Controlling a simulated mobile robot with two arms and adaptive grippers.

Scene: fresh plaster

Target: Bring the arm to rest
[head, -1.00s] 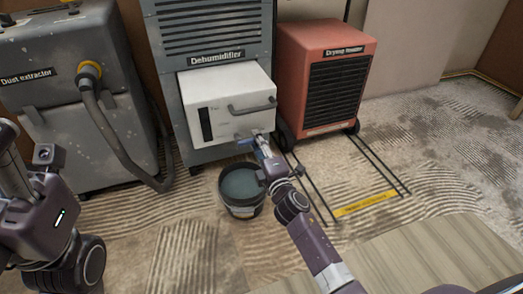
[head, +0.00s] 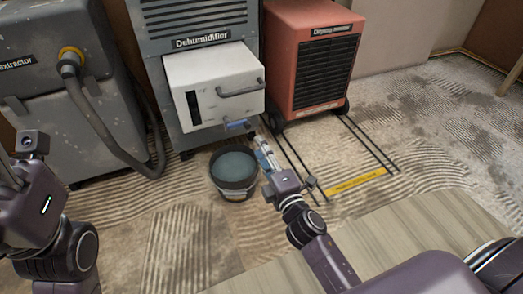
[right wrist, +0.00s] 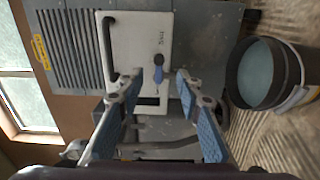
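My right gripper (head: 262,150) is in front of the dehumidifier (head: 203,60), to the right of the bucket (head: 234,170) and apart from the tank. In the right wrist view its two fingers (right wrist: 170,75) stand apart with nothing between them.
The bucket stands on the floor below the tank, with bluish-grey contents. A red drying heater (head: 315,55) stands to the right, beside a floor outline with a yellow strip (head: 357,182). A dust extractor (head: 50,80) with a hose stands left. A wooden board (head: 400,215) lies nearest me.

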